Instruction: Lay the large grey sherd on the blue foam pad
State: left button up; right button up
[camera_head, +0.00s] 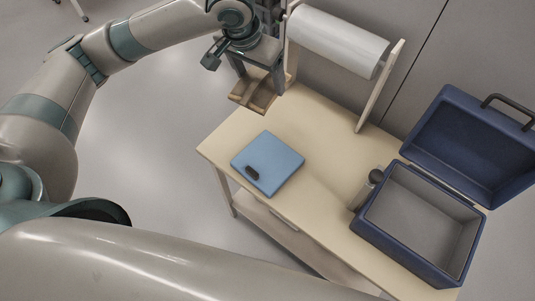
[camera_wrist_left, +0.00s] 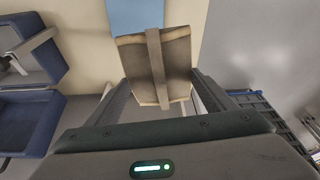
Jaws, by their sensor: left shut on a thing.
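The large sherd (camera_head: 249,95), grey-brown with tan edges, is held by my left gripper (camera_head: 259,84), which is shut on it. In the left wrist view the sherd (camera_wrist_left: 136,62) sits between the fingers, with a raised strip down its middle. The blue foam pad (camera_head: 277,158) lies flat on the table, to the lower right of the sherd in the head view and apart from it. Part of the pad (camera_wrist_left: 135,14) shows past the sherd in the wrist view. A small dark oval mark or piece (camera_head: 252,172) is on the pad. My right gripper is out of view.
The wooden table (camera_head: 325,150) has bare room around the pad. A white paper roll (camera_head: 337,41) on a wooden stand is at the back. An open blue case (camera_head: 405,235) stands at the right, with a grey cylindrical thing (camera_head: 366,189) beside it.

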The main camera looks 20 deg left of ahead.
pick_arm(q)
jog(key=s+d+f+m+g+h, duration=0.1)
jog(key=s+d+f+m+g, duration=0.1)
jog(key=d+f+m, duration=0.4)
jog(key=s+d+f+m+g+h, duration=0.1)
jog(key=s+d+f+m+g, duration=0.1)
jog(key=s+d+f+m, duration=0.3)
jog(key=d+f+m, duration=0.1)
jog(key=d+m, duration=0.3)
jog(key=m, duration=0.4)
jog(key=shift+s+g, duration=0.3)
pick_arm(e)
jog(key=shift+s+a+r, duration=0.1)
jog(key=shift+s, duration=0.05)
pick_arm(q)
jog(key=shift+f, duration=0.1)
jog(key=p, duration=0.4)
send_over(272, 158)
jog(key=a, duration=0.1)
jog(key=f, duration=0.7)
jog(key=shift+w, duration=0.25)
jog(key=shift+a, duration=0.1)
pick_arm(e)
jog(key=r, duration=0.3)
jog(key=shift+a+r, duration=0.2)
